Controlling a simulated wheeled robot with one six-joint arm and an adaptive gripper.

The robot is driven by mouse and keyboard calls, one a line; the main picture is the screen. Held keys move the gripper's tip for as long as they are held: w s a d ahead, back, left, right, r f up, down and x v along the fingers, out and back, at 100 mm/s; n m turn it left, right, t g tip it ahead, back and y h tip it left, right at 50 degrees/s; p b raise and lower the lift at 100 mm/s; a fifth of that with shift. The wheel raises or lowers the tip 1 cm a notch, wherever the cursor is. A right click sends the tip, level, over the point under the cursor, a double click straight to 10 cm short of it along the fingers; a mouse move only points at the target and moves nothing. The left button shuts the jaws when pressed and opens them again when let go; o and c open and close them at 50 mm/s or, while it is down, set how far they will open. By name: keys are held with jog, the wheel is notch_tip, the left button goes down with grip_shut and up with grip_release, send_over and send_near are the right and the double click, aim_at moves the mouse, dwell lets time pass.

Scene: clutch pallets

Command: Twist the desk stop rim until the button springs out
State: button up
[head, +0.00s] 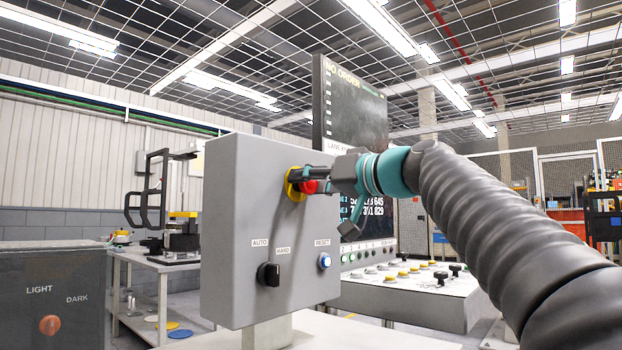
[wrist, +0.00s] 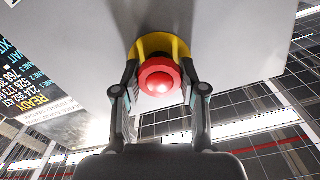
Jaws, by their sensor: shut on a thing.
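The stop button is a red mushroom head (head: 309,187) on a yellow collar (head: 293,184), on the upper front face of a grey control box (head: 225,220). In the wrist view the red head (wrist: 160,83) sits in the middle, with the yellow collar (wrist: 158,46) behind it. My gripper (head: 304,180) reaches it from the right. In the wrist view my gripper (wrist: 160,80) has one finger on each side of the red head, shut on it. The fingers hide part of the head and collar. I cannot tell whether the button is in or out.
A black selector knob (head: 268,274) and a lit blue button (head: 325,261) are lower on the box. A dark display (head: 345,110) stands behind, above a sloped console (head: 415,285) with several buttons. A dark LIGHT/DARK panel (head: 50,295) is at the lower left.

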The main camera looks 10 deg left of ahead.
jog(key=shift+m, duration=0.6)
jog(key=o, duration=1.2)
jog(key=shift+a, duration=0.1)
jog(key=shift+c, duration=0.2)
jog(key=v, duration=1.2)
jog(key=shift+s, duration=0.1)
